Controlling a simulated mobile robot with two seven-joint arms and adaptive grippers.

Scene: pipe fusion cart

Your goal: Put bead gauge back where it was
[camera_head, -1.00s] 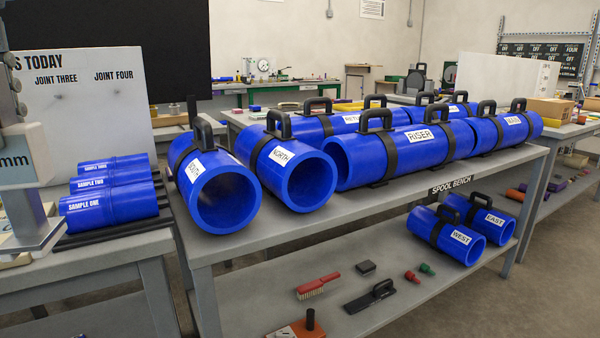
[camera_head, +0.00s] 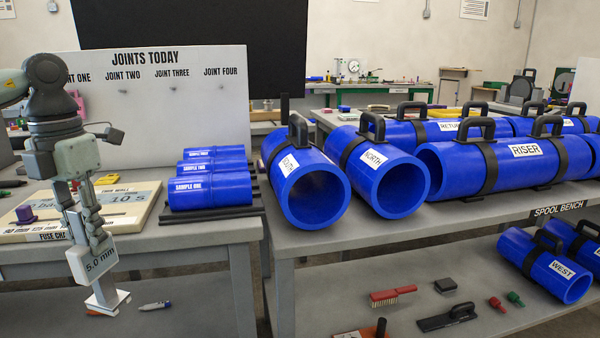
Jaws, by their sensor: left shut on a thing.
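My left gripper (camera_head: 88,236) comes in from the left and points down. It is shut on the bead gauge (camera_head: 99,262), a pale grey block marked "5.0 mm" with a flat foot (camera_head: 107,302) below. The gauge hangs slightly tilted in front of the left bench's front edge, overlapping the lower shelf in the picture. A pale board (camera_head: 140,204) with printed markings lies on the left bench behind the gripper, partly hidden by it. A "FUSE CHA..." label (camera_head: 53,237) shows at its front. My right gripper is not in view.
Blue sample pipes (camera_head: 210,190) sit on a dark rack right of the board. The "JOINTS TODAY" panel (camera_head: 170,75) stands behind. The spool bench (camera_head: 420,216) carries large blue pipes. A marker (camera_head: 155,306) lies on the left lower shelf. Bare bench top (camera_head: 190,232) shows before the rack.

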